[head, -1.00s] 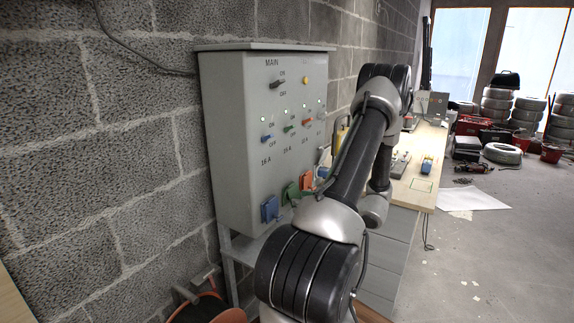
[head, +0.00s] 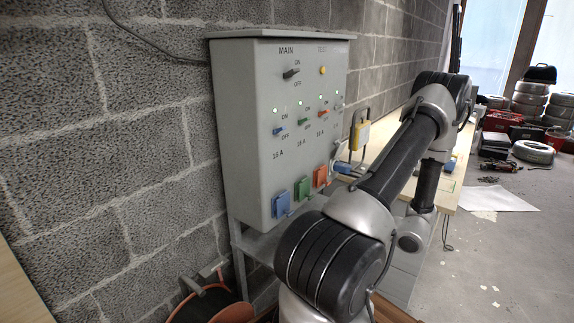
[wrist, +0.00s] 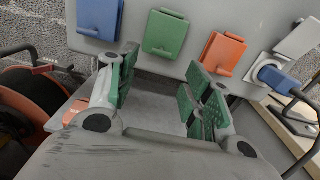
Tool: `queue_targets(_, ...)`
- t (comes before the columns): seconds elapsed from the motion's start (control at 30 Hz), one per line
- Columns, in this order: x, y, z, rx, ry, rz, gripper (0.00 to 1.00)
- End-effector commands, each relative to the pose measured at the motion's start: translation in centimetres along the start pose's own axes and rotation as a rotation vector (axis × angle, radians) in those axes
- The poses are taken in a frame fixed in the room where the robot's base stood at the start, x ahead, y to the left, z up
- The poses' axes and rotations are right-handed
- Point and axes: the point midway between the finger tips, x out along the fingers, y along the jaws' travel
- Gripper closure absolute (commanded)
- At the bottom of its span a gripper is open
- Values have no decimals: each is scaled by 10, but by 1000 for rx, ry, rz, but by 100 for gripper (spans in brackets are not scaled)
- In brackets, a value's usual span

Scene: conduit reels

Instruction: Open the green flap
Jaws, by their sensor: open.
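The green flap (head: 303,189) hangs shut on the lower front of the grey cabinet (head: 245,130), between a blue flap (head: 281,204) and an orange flap (head: 320,176). In the wrist view the green flap (wrist: 166,33) lies just beyond my gripper (wrist: 163,80), with a lip along its lower edge. The fingers, with green pads, are spread open and empty, below the flap in the picture and apart from it. In the head view my arm hides the gripper.
A blue plug (wrist: 275,75) with a cable sits in the socket right of the orange flap (wrist: 222,53). A yellow padlock-like object (head: 360,135) hangs at the cabinet's right side. An orange reel (head: 212,303) stands below left.

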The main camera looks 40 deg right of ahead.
Motion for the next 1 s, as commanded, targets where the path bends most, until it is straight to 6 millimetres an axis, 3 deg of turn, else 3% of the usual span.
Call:
queue_targets(0.17,-7,34,-23,-7,96,115,50)
queue_targets(0.37,-24,74,-30,-28,177,257,50)
queue_targets(0.7,-49,134,0,-248,359,647,50)
queue_targets(1.0,-63,161,33,-507,487,974,50)
